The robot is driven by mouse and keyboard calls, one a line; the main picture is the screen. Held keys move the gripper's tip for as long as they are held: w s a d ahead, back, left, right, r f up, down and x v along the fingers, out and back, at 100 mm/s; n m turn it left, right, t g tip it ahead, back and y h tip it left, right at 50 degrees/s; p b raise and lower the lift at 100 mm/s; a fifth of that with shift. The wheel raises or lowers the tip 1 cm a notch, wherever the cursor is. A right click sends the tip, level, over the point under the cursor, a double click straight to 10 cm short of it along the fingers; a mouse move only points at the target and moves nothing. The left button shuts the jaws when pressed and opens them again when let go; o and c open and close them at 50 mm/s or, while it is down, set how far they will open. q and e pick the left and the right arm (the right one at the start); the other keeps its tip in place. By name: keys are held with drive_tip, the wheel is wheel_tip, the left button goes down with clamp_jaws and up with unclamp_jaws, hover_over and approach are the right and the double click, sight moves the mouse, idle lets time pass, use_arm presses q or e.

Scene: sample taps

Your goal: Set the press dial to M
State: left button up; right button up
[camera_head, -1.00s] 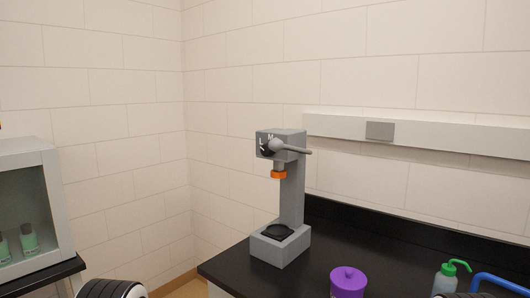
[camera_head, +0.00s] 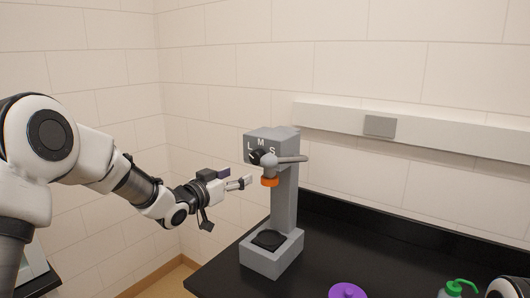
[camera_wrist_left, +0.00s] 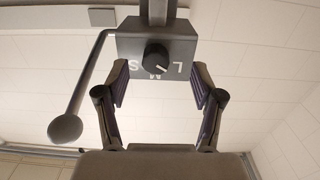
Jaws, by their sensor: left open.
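The grey press (camera_head: 285,195) stands upright on the black bench. Its head carries a black dial (camera_head: 255,157) with the letters L, M and S around it. In the left wrist view the dial (camera_wrist_left: 156,54) appears upside down, and its white mark points towards L. My left gripper (camera_head: 246,182) is open and empty, just left of and a little below the press head. In the left wrist view its fingers (camera_wrist_left: 160,82) are spread to either side of the dial, with a gap before it. My right gripper is not in view.
The press lever (camera_head: 292,159) sticks out to the right of the head, and its ball end (camera_wrist_left: 65,128) shows in the left wrist view. An orange collar (camera_head: 270,181) hangs under the head. A purple lid (camera_head: 347,291) and a green-topped bottle (camera_head: 460,287) stand at the front right.

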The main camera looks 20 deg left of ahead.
sight(254, 159)
use_arm(q)
drive_tip(key=w+d+p, duration=0.1)
drive_tip(key=w, duration=0.1)
drive_tip(key=w+r+p, duration=0.1)
drive_tip(key=w, duration=0.1)
drive_tip(key=w+d+r+p, duration=0.1)
drive_tip(key=w, duration=0.1)
drive_tip(key=shift+w+d+r, duration=0.25)
drive_tip(key=shift+d, duration=0.1)
drive_tip(key=shift+s+r, duration=0.2)
drive_tip(key=shift+s, duration=0.1)
drive_tip(key=shift+w+f, duration=0.1)
drive_tip(key=c, duration=1.1)
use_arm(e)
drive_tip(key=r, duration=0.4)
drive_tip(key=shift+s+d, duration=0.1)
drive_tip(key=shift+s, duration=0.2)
